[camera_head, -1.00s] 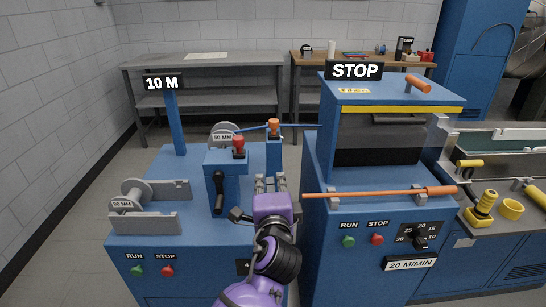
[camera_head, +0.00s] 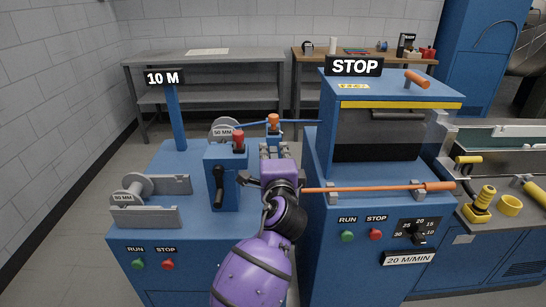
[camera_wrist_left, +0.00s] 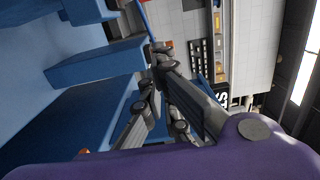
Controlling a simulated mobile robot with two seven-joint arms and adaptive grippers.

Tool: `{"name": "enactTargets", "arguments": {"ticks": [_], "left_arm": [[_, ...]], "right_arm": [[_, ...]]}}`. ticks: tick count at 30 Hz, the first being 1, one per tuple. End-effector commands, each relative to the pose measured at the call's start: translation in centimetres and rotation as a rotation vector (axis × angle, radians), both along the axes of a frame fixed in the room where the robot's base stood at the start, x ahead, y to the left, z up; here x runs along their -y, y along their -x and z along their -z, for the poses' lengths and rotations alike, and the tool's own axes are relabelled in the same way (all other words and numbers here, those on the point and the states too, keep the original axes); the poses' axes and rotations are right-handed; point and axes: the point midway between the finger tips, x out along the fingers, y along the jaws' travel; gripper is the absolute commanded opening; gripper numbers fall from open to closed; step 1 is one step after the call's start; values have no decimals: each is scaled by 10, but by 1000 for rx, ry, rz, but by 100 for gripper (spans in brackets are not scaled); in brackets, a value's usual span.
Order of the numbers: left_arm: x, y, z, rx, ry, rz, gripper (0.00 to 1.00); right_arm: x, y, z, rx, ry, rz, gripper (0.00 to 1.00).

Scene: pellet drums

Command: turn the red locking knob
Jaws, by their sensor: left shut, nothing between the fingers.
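The red locking knob (camera_head: 239,141) stands upright on top of the blue block (camera_head: 231,177) of the left machine. A black crank handle (camera_head: 219,187) is on that block's front. My left gripper (camera_head: 274,151), on the purple arm, is just right of the block in the head view, apart from the knob. Its grey fingers point away from me and are shut and empty. They also show in the left wrist view (camera_wrist_left: 158,55), beside blue machine surfaces. I cannot make out the red knob for certain there. My right gripper is out of view.
An orange-topped post (camera_head: 273,122) stands behind my gripper. An orange rod (camera_head: 365,189) lies across the right machine (camera_head: 385,150), close to my wrist. Grey guide plates (camera_head: 150,215) are at front left.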

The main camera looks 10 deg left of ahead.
Motion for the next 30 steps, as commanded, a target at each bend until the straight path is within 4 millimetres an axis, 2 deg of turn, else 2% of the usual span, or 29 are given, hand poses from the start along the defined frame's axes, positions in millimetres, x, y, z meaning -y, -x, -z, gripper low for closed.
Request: {"name": "enactTargets", "arguments": {"ticks": [1, 6, 9, 15, 30], "left_arm": [[-3, -12, -2, 2, -2, 1, 0], [-15, -44, -1, 0, 0, 0, 0], [-33, -41, -3, 2, -2, -1, 0], [-51, -40, -2, 2, 0, 1, 0], [-56, -38, 0, -1, 0, 1, 0]], "right_arm": [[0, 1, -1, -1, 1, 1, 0], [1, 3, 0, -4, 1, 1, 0], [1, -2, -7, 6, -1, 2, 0], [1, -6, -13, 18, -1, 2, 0], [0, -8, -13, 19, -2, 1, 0]]}}
